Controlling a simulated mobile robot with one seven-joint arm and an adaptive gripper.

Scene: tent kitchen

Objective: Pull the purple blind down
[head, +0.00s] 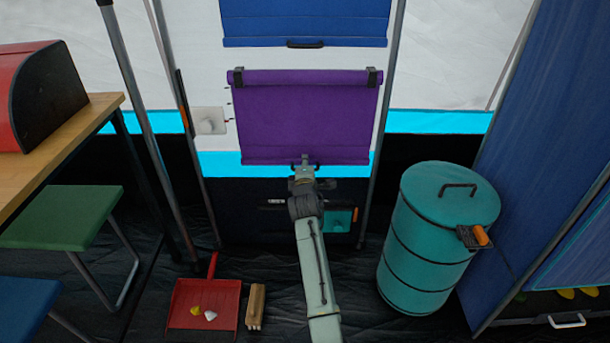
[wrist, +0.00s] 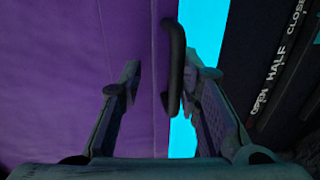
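The purple blind (head: 300,120) hangs partly lowered from a roller with two dark brackets; its bottom edge lies across the light blue band. My gripper (head: 305,163) is at the middle of that bottom edge and hides most of the handle in the head view. In the wrist view the purple cloth (wrist: 60,80) fills the left side. The dark handle (wrist: 176,65) stands between the two fingers of my gripper (wrist: 165,88). The fingers are apart, with a gap on the left of the handle; the right finger is close to it, and I cannot tell if it touches.
A dark panel (wrist: 270,70) marked OPEN, HALF, CLOSE lies below the blind. A blue blind (head: 305,22) hangs above. A teal lidded bin (head: 430,240) stands right; a red dustpan (head: 203,302) and brush (head: 256,306) lie on the floor. A green stool (head: 62,217) stands left.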

